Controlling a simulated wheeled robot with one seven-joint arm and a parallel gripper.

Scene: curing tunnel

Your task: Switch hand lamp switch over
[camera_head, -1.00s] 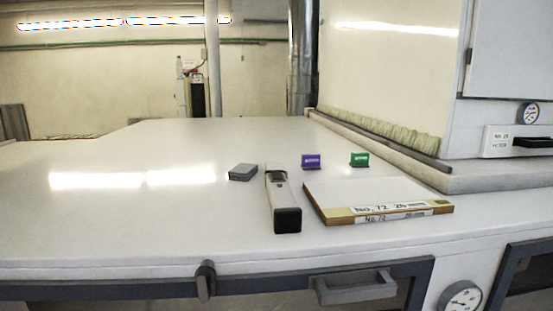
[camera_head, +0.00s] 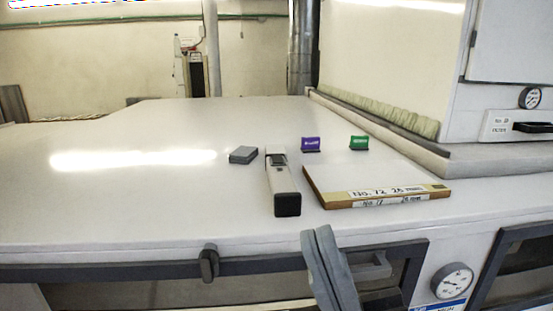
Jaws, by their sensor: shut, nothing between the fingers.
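The hand lamp (camera_head: 283,183) lies on the white tabletop, a long white body with a black block at its near end. A dark patch (camera_head: 277,159) shows on its upper face near the far end; the switch is too small to make out, so I cannot tell its position. My gripper (camera_head: 322,234) comes up from the bottom edge, its grey fingers close together, shut and empty. In the picture it is to the right of and below the lamp's near end, in front of the tabletop's front edge, apart from the lamp.
A board with a "No. 72" label (camera_head: 388,200) lies right of the lamp. A grey block (camera_head: 243,155), a purple clip (camera_head: 311,144) and a green clip (camera_head: 359,142) are nearby. A handle (camera_head: 366,270) and dark knob (camera_head: 209,263) sit below the edge. The left tabletop is clear.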

